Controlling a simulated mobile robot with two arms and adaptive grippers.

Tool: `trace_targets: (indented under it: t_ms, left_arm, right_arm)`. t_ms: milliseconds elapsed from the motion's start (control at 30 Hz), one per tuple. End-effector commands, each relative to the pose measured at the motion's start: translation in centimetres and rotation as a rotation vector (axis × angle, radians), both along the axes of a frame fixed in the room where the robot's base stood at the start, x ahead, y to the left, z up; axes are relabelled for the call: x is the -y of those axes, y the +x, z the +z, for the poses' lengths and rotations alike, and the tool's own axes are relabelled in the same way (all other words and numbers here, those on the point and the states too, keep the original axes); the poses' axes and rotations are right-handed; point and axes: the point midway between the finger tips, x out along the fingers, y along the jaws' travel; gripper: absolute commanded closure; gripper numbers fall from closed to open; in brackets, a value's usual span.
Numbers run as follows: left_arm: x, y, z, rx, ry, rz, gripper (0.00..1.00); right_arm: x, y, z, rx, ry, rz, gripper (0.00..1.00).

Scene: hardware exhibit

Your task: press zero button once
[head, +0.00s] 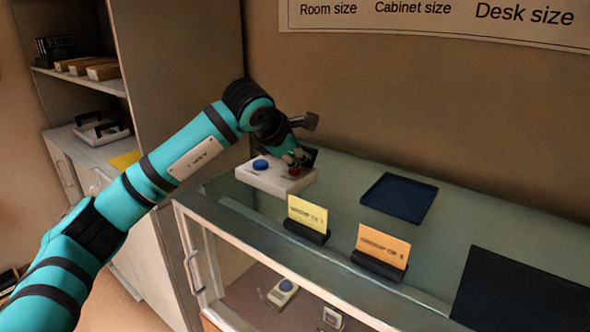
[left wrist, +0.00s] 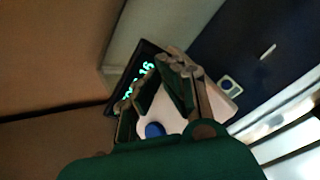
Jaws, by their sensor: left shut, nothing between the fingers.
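A white device (head: 262,181) sits on the glass-topped case at the back left. It has a round blue button (head: 260,164) on its left and a red button (head: 294,172) on its right. Their labels are too small to read. My left gripper (head: 298,160) is shut and empty, pointing down at the red button; I cannot tell whether it touches. In the left wrist view, my gripper's fingers (left wrist: 178,65) hide the red button. The blue button (left wrist: 154,130) and a black display (left wrist: 138,78) with green digits show there. My right gripper is not in view.
A yellow card (head: 307,212) and an orange card (head: 383,245) stand in dark holders in front of the device. A dark blue tray (head: 397,198) lies to its right, and a black panel (head: 525,298) lies further right. A brown wall rises behind.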

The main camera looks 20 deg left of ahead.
Motion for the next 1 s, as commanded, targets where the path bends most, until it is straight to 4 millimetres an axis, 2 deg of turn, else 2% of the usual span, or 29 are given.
trace_targets:
  t_ms: [1000]
  left_arm:
    - [0.0,0.0,-1.1,-0.002,0.001,0.001,1.00]
  right_arm:
    - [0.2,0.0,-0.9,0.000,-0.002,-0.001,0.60]
